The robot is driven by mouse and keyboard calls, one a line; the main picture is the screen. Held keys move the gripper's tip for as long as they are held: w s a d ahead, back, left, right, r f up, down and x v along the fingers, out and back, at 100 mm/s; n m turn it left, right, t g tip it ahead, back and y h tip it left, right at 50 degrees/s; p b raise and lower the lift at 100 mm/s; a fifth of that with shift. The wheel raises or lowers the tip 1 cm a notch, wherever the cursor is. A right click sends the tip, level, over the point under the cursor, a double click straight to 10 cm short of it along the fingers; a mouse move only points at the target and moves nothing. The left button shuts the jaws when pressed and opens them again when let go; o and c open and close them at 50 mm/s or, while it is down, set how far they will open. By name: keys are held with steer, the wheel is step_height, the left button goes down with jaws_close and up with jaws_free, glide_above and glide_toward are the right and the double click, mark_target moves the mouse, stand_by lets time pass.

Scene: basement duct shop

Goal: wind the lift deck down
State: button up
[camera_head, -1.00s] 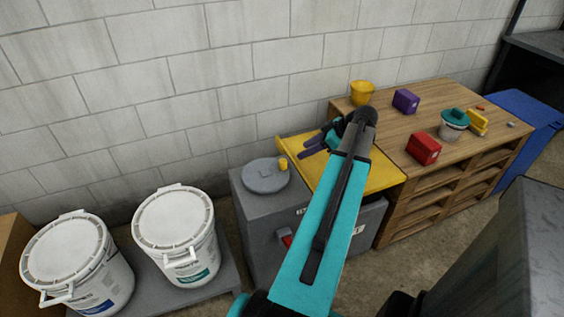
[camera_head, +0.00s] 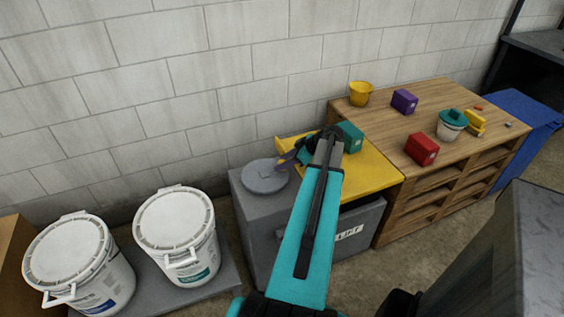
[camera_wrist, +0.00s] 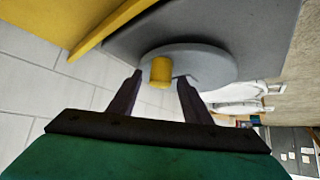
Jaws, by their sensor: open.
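The lift is a grey cabinet (camera_head: 262,225) with a "LIFT" label (camera_head: 349,232) and a yellow deck (camera_head: 375,178) on its right. A round grey handwheel (camera_head: 265,181) lies flat on the cabinet top; it also shows in the wrist view (camera_wrist: 205,62). Its yellow knob (camera_wrist: 160,70) stands on the wheel and is hidden behind my gripper in the head view. My gripper (camera_head: 286,160) is open at the wheel's far right edge. In the wrist view its two fingertips (camera_wrist: 160,78) flank the knob, with no clear contact. A teal box (camera_head: 350,137) sits on the deck, partly behind my arm.
A wooden pallet bench (camera_head: 400,125) adjoins the deck, bearing a yellow bucket (camera_head: 360,93), a purple box (camera_head: 404,101), a red box (camera_head: 421,149) and a teal-lidded tub (camera_head: 451,125). Two white pails (camera_head: 177,228) stand left. The block wall (camera_head: 250,75) is close behind.

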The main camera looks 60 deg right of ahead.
steer(key=shift+w+a+f, duration=0.1)
steer(key=shift+w+f, duration=0.35)
steer(key=shift+c, duration=0.3)
jaws_close()
steer(key=shift+w, duration=0.1)
